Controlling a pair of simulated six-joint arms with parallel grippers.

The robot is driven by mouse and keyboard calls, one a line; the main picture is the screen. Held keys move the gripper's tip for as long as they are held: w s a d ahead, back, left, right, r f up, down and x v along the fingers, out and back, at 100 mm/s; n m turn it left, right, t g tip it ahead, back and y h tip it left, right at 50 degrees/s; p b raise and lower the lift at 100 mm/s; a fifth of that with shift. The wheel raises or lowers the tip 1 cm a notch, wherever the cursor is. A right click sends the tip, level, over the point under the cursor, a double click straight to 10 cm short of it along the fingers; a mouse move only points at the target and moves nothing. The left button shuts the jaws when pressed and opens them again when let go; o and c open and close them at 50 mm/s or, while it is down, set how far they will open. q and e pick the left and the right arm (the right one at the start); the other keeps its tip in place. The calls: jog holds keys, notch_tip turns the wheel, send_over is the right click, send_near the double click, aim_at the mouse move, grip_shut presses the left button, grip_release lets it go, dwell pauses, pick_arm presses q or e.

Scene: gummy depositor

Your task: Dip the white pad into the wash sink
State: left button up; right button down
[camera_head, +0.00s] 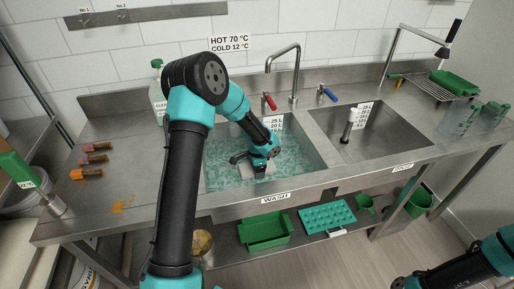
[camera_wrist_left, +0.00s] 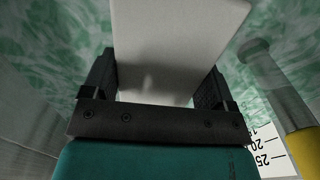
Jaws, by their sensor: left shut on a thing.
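The wash sink (camera_head: 219,184) is the left basin, holding green-tinted, foamy water. My left gripper (camera_head: 258,165) reaches down into this basin. It is shut on the white pad (camera_wrist_left: 178,45), which sits between both fingers in the left wrist view. In the head view the pad (camera_head: 264,173) shows only as a small pale patch below the gripper, at about the water surface. I cannot tell how much of it is under water. My right arm shows at the lower right, but its gripper is out of view.
The tap (camera_head: 297,65) stands behind the basins. The right basin (camera_head: 380,134) looks empty of water and has an upright pipe (camera_head: 348,130). A clear bottle (camera_head: 156,95) stands behind my left arm. Brushes (camera_head: 92,160) lie on the left counter. Green trays (camera_head: 264,232) sit on the lower shelf.

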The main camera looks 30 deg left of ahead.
pick_arm(q)
jog(key=shift+r, duration=0.1)
notch_tip(320, 180, up, 13)
dwell(1.6)
dwell(0.6)
jog(key=shift+r, duration=2.45)
